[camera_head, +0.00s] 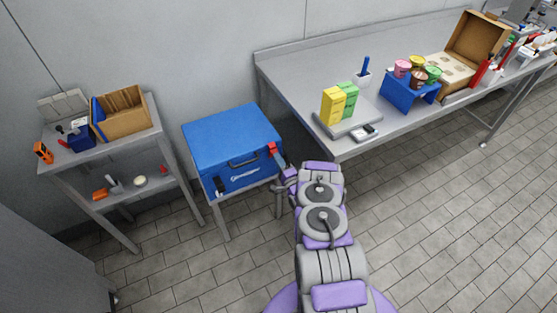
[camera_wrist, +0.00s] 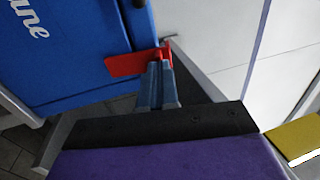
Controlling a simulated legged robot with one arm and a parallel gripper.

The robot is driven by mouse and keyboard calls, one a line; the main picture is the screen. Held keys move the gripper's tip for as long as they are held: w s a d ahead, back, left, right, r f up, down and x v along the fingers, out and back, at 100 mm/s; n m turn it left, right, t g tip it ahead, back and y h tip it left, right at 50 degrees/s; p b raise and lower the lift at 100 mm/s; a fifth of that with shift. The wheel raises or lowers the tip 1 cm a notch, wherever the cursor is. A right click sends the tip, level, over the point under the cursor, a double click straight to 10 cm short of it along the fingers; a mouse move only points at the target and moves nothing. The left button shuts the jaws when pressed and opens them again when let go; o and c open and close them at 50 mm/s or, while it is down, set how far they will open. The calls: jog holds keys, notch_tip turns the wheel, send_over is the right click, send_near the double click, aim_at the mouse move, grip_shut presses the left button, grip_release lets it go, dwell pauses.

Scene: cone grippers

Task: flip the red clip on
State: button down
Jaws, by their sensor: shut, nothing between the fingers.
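A blue cool box (camera_head: 235,137) stands on a small metal table, its lid down. The red clip (camera_head: 272,148) is at the front right corner of the box, near the lid edge. In the wrist view the red clip (camera_wrist: 124,65) is a flat red piece standing out beside the blue wall. My gripper (camera_head: 283,178) is just below and right of the clip in the head view. In the wrist view my gripper (camera_wrist: 158,70) is shut and empty, its tips right at the clip's edge. Whether they touch it I cannot tell.
A metal shelf table (camera_head: 75,165) with a cardboard file box (camera_head: 122,113) stands to the left. A long steel bench (camera_head: 300,92) with green and yellow cartons (camera_head: 338,102) is to the right. Tiled floor is free in front of the bench.

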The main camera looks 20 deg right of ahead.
jog(key=shift+w+d+r+g+p, duration=0.1)
jog(key=shift+w+r+g+p, duration=0.25)
jog(key=shift+r+g+p, duration=0.45)
jog(key=shift+f+g+p, duration=0.15)
jog(key=shift+g+p, duration=0.15)
jog(key=shift+g, duration=0.1)
jog(key=shift+w+r, duration=0.25)
jog(key=shift+w, duration=0.2)
